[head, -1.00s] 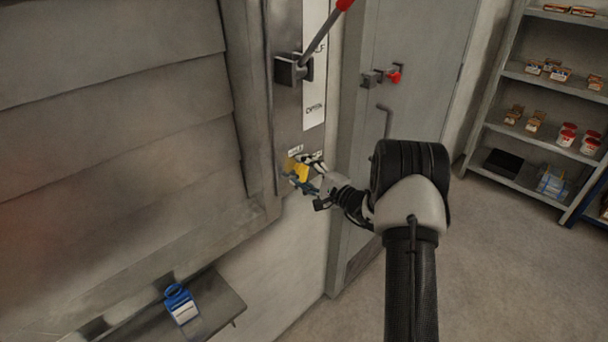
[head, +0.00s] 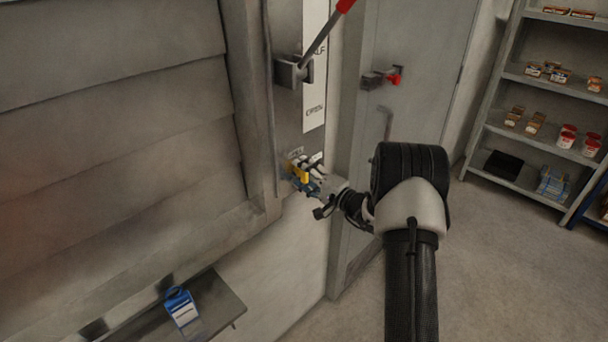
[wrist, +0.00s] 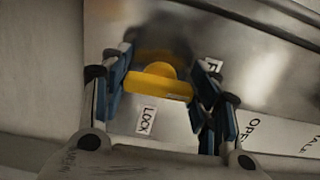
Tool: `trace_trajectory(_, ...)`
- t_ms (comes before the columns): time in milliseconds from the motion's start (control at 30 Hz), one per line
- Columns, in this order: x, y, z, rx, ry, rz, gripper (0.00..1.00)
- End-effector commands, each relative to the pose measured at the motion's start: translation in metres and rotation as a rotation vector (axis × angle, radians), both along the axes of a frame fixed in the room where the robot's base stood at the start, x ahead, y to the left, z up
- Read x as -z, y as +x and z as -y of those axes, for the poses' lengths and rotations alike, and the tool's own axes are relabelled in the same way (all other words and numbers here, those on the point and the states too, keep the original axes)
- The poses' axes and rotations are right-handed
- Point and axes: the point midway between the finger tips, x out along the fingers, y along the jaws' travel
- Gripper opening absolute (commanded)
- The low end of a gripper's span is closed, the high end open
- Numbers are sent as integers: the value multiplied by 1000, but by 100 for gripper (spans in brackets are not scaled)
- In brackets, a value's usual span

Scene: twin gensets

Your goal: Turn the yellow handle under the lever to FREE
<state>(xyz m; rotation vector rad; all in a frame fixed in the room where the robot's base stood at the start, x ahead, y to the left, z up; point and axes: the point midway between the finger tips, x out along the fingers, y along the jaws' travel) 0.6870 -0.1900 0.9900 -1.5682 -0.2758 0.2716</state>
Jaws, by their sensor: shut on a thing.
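The yellow handle (head: 300,173) is on the metal panel below the lever (head: 320,38). In the wrist view the handle (wrist: 160,86) is a yellow bar with a round hub, lying nearly crosswise between my blue fingers. My gripper (head: 309,178) is shut on it, and in the wrist view the gripper (wrist: 161,90) has a finger at each end of the bar. A LOCK label (wrist: 146,120) shows below the bar. A second label (wrist: 213,66), partly hidden by the right finger, begins with F.
The lever has a red grip and a dark block (head: 290,72), beside a white strip (head: 314,110) reading OPEN. A grey door (head: 415,80) with a red-knobbed latch (head: 393,79) stands right of the panel. A small shelf (head: 215,308) holds a blue-and-white item (head: 181,307).

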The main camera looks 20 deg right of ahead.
Motion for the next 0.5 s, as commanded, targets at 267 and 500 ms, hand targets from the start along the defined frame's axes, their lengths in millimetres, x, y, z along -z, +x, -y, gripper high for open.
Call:
trace_trajectory(267, 0, 0, 0, 0, -2, 1, 66)
trace_trajectory(500, 0, 0, 0, 0, -1, 0, 77)
